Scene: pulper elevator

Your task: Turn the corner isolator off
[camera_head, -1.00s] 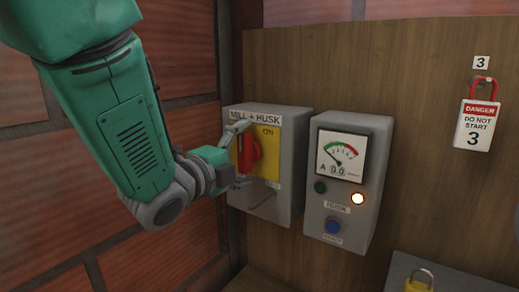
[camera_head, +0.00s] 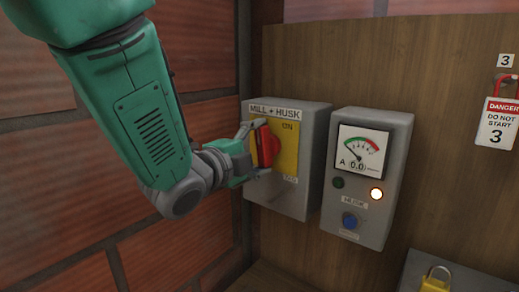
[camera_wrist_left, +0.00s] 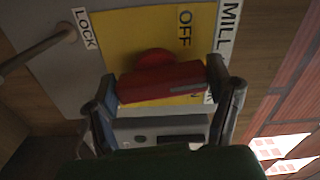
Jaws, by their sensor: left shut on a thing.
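The corner isolator is a grey box (camera_head: 312,150) with a yellow plate (camera_head: 287,150) labelled MILL + HUSK, next to the brick corner. Its red handle (camera_head: 267,146) is on the plate, with ON readable above it. My left gripper (camera_head: 258,150) is at the handle. In the left wrist view my left gripper's fingers (camera_wrist_left: 165,95) stand on either side of the red handle (camera_wrist_left: 162,82) and are shut on it. My right gripper is not in either view.
A grey meter box (camera_head: 396,150) with a dial reading 0.0, a lit lamp and a blue button stands right of the isolator. A red padlock with a danger tag (camera_head: 498,122) hangs at far right. A yellow padlock (camera_head: 436,281) is below. Brick wall (camera_head: 205,65) lies left.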

